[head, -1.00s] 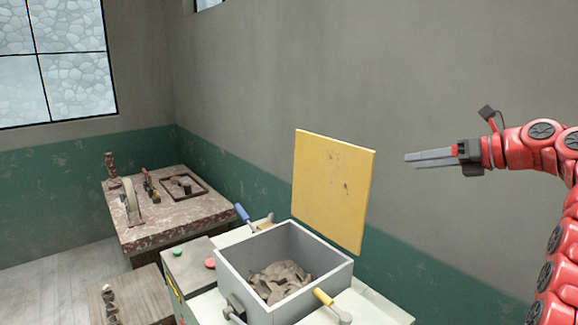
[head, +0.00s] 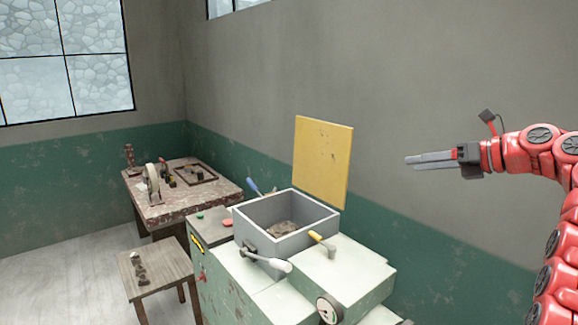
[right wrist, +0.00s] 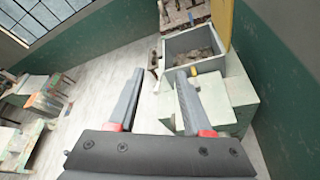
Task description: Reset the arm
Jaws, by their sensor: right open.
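My right gripper (head: 412,161) is raised in the air at the right of the head view, with its fingers pointing left. Nothing is between its fingers. In the right wrist view its two fingers (right wrist: 160,74) are spread apart and empty. They point toward a grey open box (right wrist: 197,66) on a pale green machine (head: 243,282). The grey box (head: 322,216) holds brown clay (head: 283,229). A yellow lid (head: 322,162) stands raised behind the box. My right gripper is well clear of the box and lid. My left gripper is not in view.
A worn table (head: 165,212) with a tray and tools stands at the back left. A small wooden stool (head: 165,272) with dark lumps on it is left of the machine. Handles stick out around the box. The floor (head: 70,285) at the left is clear.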

